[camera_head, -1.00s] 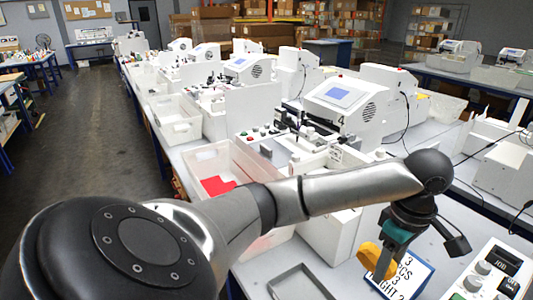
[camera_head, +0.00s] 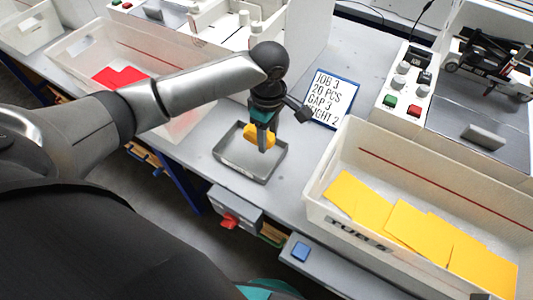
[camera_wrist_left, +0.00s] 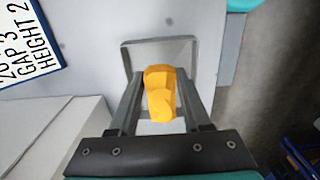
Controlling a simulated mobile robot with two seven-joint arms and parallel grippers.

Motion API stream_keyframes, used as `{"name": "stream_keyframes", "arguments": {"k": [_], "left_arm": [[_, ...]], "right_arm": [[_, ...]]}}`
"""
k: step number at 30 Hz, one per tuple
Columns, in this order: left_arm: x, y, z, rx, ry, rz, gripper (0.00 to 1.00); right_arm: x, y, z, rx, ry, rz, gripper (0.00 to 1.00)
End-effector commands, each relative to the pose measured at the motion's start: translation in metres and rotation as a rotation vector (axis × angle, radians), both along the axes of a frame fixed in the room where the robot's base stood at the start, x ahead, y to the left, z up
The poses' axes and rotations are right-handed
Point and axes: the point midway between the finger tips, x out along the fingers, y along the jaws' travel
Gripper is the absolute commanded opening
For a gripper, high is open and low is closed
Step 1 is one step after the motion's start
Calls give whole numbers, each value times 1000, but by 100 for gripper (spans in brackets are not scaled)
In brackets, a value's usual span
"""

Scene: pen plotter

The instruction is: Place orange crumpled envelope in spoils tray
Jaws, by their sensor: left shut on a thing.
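The orange crumpled envelope (camera_head: 258,137) is a small yellow-orange wad held between the fingers of my left gripper (camera_head: 264,144). The left wrist view shows both fingers closed on the sides of the envelope (camera_wrist_left: 160,95). The shallow grey spoils tray (camera_head: 236,162) lies on the bench and looks empty. The gripper and envelope appear over the tray in the head view; their height above it is hard to judge. In the left wrist view, the tray (camera_wrist_left: 158,41) shows beyond the envelope, partly hidden by it and the fingers. My right gripper is not in view.
A job sign (camera_head: 328,98) stands behind the tray. A white bin (camera_head: 320,212) with yellow envelopes is at the right, and another white bin (camera_head: 75,48) with red pieces is at the left. A button panel (camera_head: 403,90) sits behind the right bin.

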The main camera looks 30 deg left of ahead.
Motion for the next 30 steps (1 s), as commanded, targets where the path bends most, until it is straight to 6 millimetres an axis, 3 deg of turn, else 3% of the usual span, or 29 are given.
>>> {"name": "stream_keyframes", "arguments": {"k": [3, 11, 17, 29, 30], "left_arm": [[0, 0, -23, 1, 1, 0, 0], [0, 0, -42, 0, -1, 0, 0], [0, 0, -72, 0, 0, 0, 0], [0, 0, -77, -1, -1, 0, 0], [1, 0, -77, 0, -2, 0, 51]], "right_arm": [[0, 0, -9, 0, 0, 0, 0], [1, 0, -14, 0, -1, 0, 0], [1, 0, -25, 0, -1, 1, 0], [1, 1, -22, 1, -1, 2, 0], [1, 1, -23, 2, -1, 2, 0]]}}
